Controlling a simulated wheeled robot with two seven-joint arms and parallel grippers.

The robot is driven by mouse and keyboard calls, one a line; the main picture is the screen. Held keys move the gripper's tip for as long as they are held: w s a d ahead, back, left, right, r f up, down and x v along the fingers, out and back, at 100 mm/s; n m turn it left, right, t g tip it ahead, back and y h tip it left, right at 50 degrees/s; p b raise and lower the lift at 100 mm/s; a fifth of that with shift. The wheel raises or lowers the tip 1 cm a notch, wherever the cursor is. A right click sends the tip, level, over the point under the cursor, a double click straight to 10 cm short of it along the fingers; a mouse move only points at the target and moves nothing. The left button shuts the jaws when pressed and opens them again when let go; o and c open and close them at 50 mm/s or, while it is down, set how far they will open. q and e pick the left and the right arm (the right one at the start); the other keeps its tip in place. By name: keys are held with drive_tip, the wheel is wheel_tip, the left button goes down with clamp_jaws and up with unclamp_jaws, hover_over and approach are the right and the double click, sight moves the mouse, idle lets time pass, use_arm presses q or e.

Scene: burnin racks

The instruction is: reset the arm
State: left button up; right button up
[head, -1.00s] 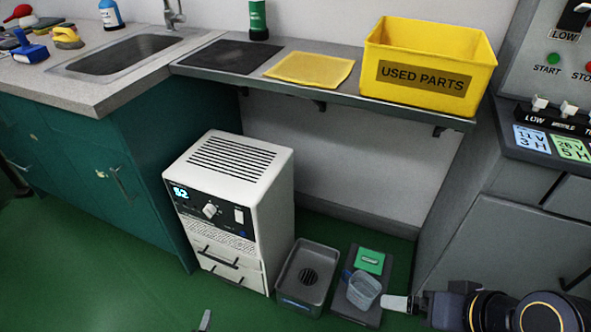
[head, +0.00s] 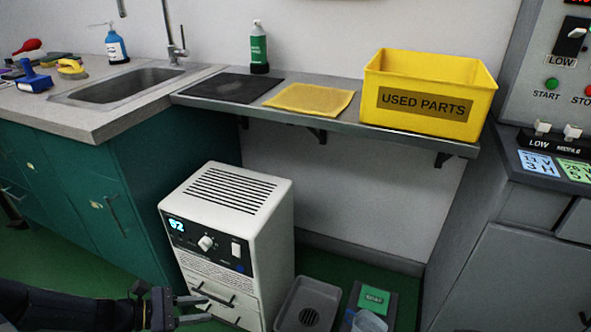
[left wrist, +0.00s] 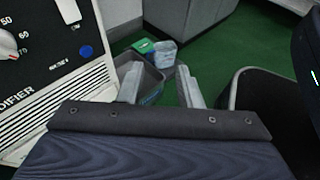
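My left gripper (head: 193,309) is at the lower left of the head view, in front of the drawers of the white cabinet unit (head: 228,188). Its two fingers are apart with nothing between them. In the left wrist view the same open gripper (left wrist: 159,88) points towards the floor, and the grey tray and clear cup show beyond its fingers. Whether it touches the white unit cannot be told from the head view. My right gripper is in neither current view.
A grey tray (head: 292,304), a clear cup (head: 369,321) and a green-labelled scale-like device (head: 374,301) stand on the floor right of the unit. The shelf holds a yellow USED PARTS bin (head: 428,65) and yellow cloth (head: 308,99). A grey console (head: 530,250) stands at right.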

use_arm(q)
drive_tip(key=s+d+r+m+y+b, duration=0.1)
drive_tip(key=s+r+m+y+b, duration=0.1)
drive_tip(key=s+r+m+y, duration=0.55)
drive_tip(key=s+d+r+m+y+b, duration=0.2)
drive_tip(key=s+r+m+b, duration=0.15)
drive_tip(key=s+m, duration=0.8)
wheel_tip(320, 180, up, 35)
drive_tip(key=m+p, duration=0.1)
drive_tip(key=p, duration=3.4)
drive_tip(key=shift+w+a+r+t+p, duration=0.15)
drive_tip(key=shift+w+a+t+p, duration=0.15)
drive_tip(key=shift+w, duration=0.15)
